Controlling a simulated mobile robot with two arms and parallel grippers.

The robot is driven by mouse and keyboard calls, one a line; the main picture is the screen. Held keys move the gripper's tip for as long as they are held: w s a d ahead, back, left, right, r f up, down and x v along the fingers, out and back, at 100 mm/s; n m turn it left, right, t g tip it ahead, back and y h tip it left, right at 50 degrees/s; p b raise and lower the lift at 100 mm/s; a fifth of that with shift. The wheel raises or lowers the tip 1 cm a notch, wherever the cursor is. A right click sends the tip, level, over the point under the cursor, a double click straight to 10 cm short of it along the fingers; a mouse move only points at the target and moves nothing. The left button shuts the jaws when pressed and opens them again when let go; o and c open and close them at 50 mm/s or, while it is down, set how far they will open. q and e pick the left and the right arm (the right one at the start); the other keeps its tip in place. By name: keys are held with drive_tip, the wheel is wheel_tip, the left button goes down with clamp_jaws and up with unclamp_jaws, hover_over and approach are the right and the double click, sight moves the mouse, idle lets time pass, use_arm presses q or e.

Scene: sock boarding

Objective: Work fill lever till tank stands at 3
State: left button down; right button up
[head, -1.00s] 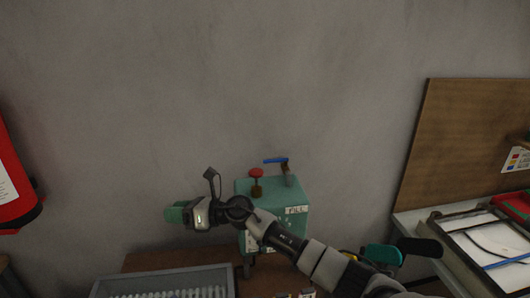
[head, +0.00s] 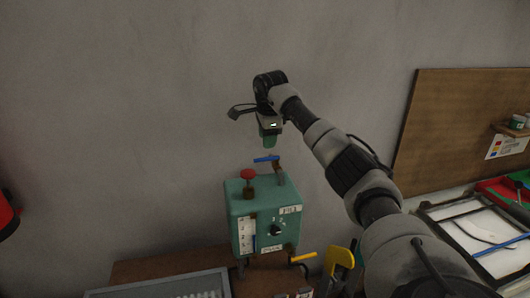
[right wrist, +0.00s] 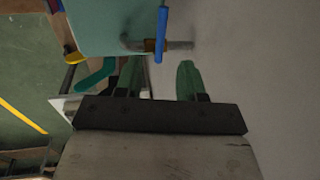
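The teal tank (head: 262,212) stands upright against the wall. The blue fill lever (head: 266,159) is on its top right above a FILL label (head: 289,210); it also shows in the right wrist view (right wrist: 161,35). A white gauge (head: 247,236) with figures is on the tank's front left; a short blue strip shows low beside it, too small to read surely. My right gripper (head: 268,142) points down just above the blue lever, apart from it. In the right wrist view its green fingers (right wrist: 158,82) are spread and empty, with the lever ahead of the gap. My left gripper is out of view.
A red knob (head: 248,174) stands left of the lever, and a black dial (head: 276,230) is on the front. A yellow lever (head: 303,257) sticks out at lower right. A grey tray (head: 165,287) lies in front. A brown board (head: 450,135) stands at right.

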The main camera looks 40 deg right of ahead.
sight(266, 160)
drive_tip(key=f, duration=0.2)
drive_tip(key=f+p, duration=0.1)
drive_tip(key=w+f, duration=0.1)
drive_tip(key=f, duration=0.1)
drive_tip(key=shift+w+d+f+p, duration=0.1)
drive_tip(key=shift+d+f+p, duration=0.2)
drive_tip(key=shift+f+p, duration=0.05)
drive_tip(key=shift+w+f, duration=0.1)
drive_tip(key=shift+f, duration=0.55)
clamp_jaws()
